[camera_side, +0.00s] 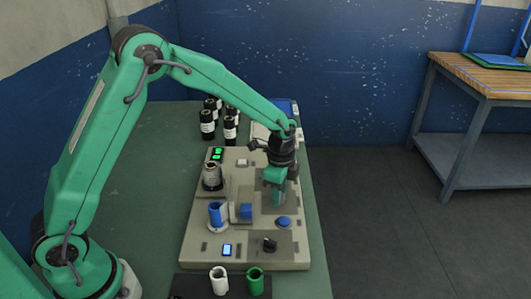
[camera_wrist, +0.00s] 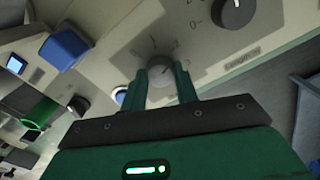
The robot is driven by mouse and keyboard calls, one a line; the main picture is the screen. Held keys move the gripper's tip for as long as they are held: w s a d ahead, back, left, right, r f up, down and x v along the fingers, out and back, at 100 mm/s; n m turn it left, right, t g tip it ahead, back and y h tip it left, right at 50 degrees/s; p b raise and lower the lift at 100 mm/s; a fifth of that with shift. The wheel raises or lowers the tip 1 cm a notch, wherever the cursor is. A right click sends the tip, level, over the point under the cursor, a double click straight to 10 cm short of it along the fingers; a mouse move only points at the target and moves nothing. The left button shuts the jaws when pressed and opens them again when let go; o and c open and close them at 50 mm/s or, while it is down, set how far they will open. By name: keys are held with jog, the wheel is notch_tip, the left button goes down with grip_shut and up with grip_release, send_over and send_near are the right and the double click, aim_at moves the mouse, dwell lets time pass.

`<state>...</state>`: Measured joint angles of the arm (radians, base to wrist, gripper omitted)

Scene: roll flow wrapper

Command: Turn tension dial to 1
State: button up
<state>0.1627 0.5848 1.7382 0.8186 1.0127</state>
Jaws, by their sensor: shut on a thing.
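In the wrist view, a round grey dial (camera_wrist: 160,74) stands on the beige panel (camera_wrist: 125,45), with short tick marks fanned out around it. The two green fingers of my gripper (camera_wrist: 162,80) are on either side of the dial and shut on it. I cannot read its pointer setting or a label for it. In the side view, my gripper (camera_side: 278,196) points down at the right part of the machine, and the dial is hidden there by the gripper. A second, black knob (camera_wrist: 235,12) with a white pointer line and a "0" mark sits beyond; its nearby lettering is blurred.
In the side view, a blue button (camera_side: 284,222) is just in front of my gripper, with a black knob (camera_side: 269,244) nearer the front. Several dark bottles (camera_side: 207,127) stand behind.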

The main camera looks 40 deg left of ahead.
jog(key=shift+n, duration=0.3)
jog(key=n, duration=0.4)
jog(key=shift+n, duration=2.1)
jog(key=o, duration=1)
jog(key=shift+c, duration=0.2)
jog(key=shift+r, duration=0.2)
